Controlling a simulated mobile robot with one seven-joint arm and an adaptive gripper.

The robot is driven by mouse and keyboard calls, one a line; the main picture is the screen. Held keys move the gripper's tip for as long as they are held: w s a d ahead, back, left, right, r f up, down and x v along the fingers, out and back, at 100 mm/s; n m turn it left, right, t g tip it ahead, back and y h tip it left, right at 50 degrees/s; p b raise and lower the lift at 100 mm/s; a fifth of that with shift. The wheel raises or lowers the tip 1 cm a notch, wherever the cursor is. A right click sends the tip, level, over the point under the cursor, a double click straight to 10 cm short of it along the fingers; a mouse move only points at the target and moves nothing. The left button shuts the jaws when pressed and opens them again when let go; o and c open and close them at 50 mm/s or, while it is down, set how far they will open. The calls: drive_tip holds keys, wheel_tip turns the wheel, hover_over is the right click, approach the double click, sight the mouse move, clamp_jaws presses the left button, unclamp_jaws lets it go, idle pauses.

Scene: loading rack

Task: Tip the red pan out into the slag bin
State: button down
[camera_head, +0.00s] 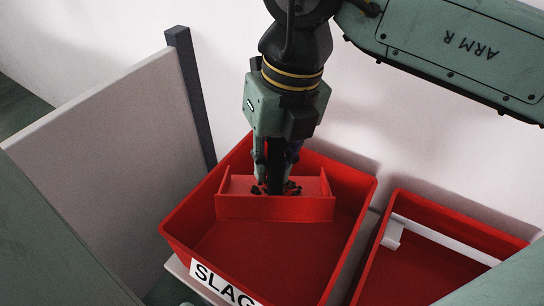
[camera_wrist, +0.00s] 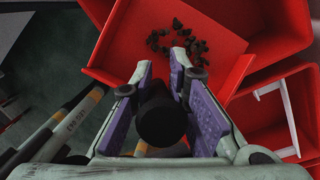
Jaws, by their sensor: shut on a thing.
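The red pan (camera_head: 275,208) is a shallow tray with low walls, over the inside of the slag bin in the head view. Dark lumps (camera_wrist: 178,42) lie on its floor in the wrist view, where the pan (camera_wrist: 125,58) looks about level. My gripper (camera_head: 275,182) comes down from above and is shut on the pan's black post-like handle (camera_wrist: 160,118), between purple finger pads. The slag bin (camera_head: 345,225) is a large red open bin with a white label reading "SLAG", partly cut off. The visible part of its floor is bare; the pan hides some of it.
A second red bin (camera_head: 415,275) with a white strip across it stands to the right, close to the slag bin. A pale panel (camera_head: 115,150) with a dark post (camera_head: 190,95) stands at the left. A white wall is behind the bins.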

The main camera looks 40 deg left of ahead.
drive_tip(key=shift+w+a+r+g+h+p, duration=0.4)
drive_tip(key=shift+w+r+g+p, duration=0.15)
drive_tip(key=shift+p, duration=0.2)
drive_tip(key=shift+w+a+f+g+p, duration=0.1)
drive_tip(key=shift+w+a+g+p, duration=0.15)
drive_tip(key=shift+g+p, duration=0.1)
drive_tip(key=w+a+f+g+h+p, duration=0.1)
drive_tip(key=w+a+g+h+p, duration=0.2)
drive_tip(key=w+g, duration=0.1)
drive_tip(key=shift+w+f+m+g+p, duration=0.3)
drive_tip(key=shift+w+f+g+p, duration=0.1)
drive_tip(key=shift+w, duration=0.15)
drive_tip(key=shift+r, duration=0.1)
idle(0.5)
